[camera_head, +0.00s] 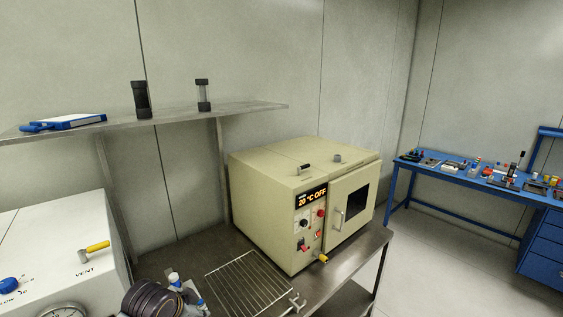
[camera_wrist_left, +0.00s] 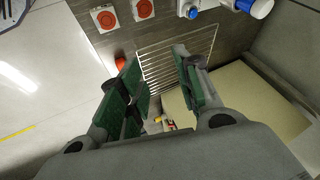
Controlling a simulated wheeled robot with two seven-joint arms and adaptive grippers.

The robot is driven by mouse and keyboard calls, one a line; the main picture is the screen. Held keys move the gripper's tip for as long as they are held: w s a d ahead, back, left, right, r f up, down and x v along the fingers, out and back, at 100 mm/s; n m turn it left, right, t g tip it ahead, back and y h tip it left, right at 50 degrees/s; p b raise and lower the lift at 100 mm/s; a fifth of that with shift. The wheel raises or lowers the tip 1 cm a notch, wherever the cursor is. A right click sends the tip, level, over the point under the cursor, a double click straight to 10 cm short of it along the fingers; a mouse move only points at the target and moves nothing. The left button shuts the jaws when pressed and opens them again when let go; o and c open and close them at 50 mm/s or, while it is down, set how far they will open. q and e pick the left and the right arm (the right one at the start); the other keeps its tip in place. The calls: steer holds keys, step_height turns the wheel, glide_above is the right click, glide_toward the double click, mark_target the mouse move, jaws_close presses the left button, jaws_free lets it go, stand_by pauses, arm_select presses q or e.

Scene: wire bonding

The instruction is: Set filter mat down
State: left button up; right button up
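I see nothing that I can clearly identify as a filter mat. In the left wrist view my left gripper (camera_wrist_left: 158,66) has its two green-padded fingers apart, with nothing held between them. A wire rack (camera_wrist_left: 172,60) shows beyond and between the fingers; how far below them it lies, I cannot tell. In the head view the rack (camera_head: 248,281) lies bare on the steel bench, left of the beige oven (camera_head: 268,212). The oven door is shut and its display reads 20 °C OFF. My right gripper is not in view.
A wall shelf (camera_head: 185,116) carries a flat white item with blue edges (camera_head: 72,122) and two dark-capped cylinders. A white vented machine (camera_head: 50,240) stands at left. A blue workbench (camera_head: 470,175) with several tools is at right.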

arm_select(q)
steer(key=s+d+f+n+g, duration=0.1)
steer(key=s+f+n, duration=0.3)
steer(key=s, duration=0.5)
steer(key=s+d+f+n+g, duration=0.1)
steer(key=s+f+n+g, duration=0.15)
steer(key=s+f, duration=0.55)
steer(key=s+f+b, duration=0.1)
steer(key=s+f, duration=0.1)
steer(key=f, duration=1.4)
steer(key=s+f+b, duration=0.1)
steer(key=s+f, duration=0.1)
steer(key=f, duration=1.4)
steer(key=s+a+f+g+b, duration=0.1)
steer(key=s+a+f, duration=0.1)
steer(key=s+f, duration=0.9)
steer(key=s+a+f+g+b, duration=0.1)
steer(key=s+a+f, duration=0.1)
steer(key=s+f, duration=0.9)
steer(key=shift+s+a+y, duration=0.2)
steer(key=shift+a+y, duration=0.1)
steer(key=shift+y, duration=0.1)
steer(key=shift+f, duration=0.1)
